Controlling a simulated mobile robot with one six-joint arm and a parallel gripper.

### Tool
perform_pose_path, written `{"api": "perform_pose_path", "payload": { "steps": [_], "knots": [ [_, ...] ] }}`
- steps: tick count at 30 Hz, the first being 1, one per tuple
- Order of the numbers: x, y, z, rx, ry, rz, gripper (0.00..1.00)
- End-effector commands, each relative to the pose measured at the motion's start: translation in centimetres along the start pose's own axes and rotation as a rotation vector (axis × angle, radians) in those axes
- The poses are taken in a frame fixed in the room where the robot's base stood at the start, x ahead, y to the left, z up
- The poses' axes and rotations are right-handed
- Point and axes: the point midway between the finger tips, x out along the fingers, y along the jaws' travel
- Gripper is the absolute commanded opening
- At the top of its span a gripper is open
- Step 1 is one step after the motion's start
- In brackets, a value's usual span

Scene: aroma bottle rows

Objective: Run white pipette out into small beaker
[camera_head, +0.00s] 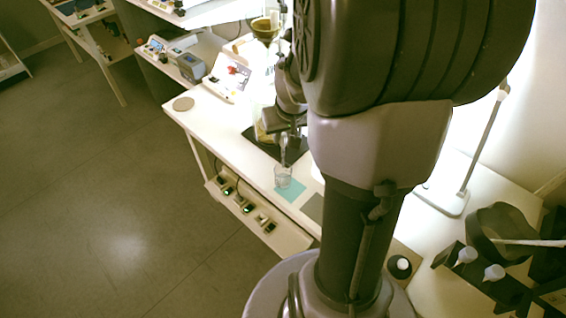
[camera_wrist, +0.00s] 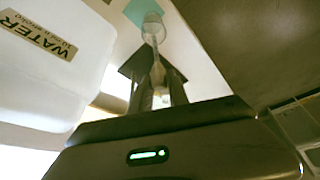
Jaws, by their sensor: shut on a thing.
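The small clear beaker (camera_head: 283,177) stands upright on a teal mat (camera_head: 292,193) near the table's front edge. It also shows at the top of the wrist view (camera_wrist: 153,24). My gripper (camera_head: 287,131) is above the beaker and shut on the white pipette (camera_head: 283,152), which hangs down toward it. In the wrist view, the pipette (camera_wrist: 157,77) runs from between my fingers to the beaker. Its tip appears at or inside the beaker's mouth; I cannot tell how deep. Any liquid is too small to make out.
A large container labelled WATER (camera_wrist: 30,60) is close on the left in the wrist view. A dark mat (camera_head: 293,156) lies behind the beaker. A lamp (camera_head: 446,197), a white-capped bottle (camera_head: 400,266) and a black bowl (camera_head: 503,230) stand at the right.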

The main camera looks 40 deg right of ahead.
Motion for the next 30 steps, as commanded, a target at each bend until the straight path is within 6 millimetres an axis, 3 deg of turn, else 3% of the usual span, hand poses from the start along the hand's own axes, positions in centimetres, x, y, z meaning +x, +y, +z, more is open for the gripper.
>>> {"api": "perform_pose_path", "payload": {
  "steps": [10,21,30],
  "knots": [
    [-0.3,0.0,-0.1,0.0,0.0,0.0,0.11],
    [-3.9,0.0,-1.6,-0.001,0.001,0.0,0.11],
    [-3.6,-0.2,-1.5,-0.003,0.0,-0.001,0.11]
  ]
}}
